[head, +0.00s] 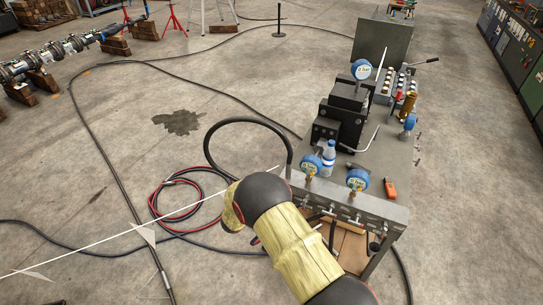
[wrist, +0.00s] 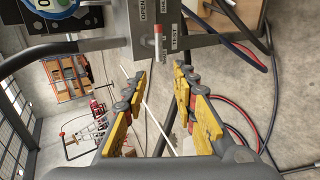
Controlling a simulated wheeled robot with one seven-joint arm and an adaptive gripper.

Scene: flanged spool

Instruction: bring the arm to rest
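My arm (head: 285,240), with a yellow sleeve and black joints, reaches up from the bottom of the head view. It is beside the front left corner of a grey test bench (head: 388,158). My gripper is not clearly visible in the head view, hidden by the arm. In the wrist view my gripper (wrist: 160,77) has its two yellow-padded fingers apart, with nothing held between them. A grey panel with a small red-tipped lever (wrist: 158,45) shows just beyond the fingertips; I cannot tell the exact gap.
The bench carries blue gauges (head: 357,179), a bottle (head: 328,160) and an orange device (head: 390,188). A black hose (head: 240,121) arches at its left. Red and black hoses (head: 160,205) lie coiled on the floor. Open floor (head: 110,130) extends left.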

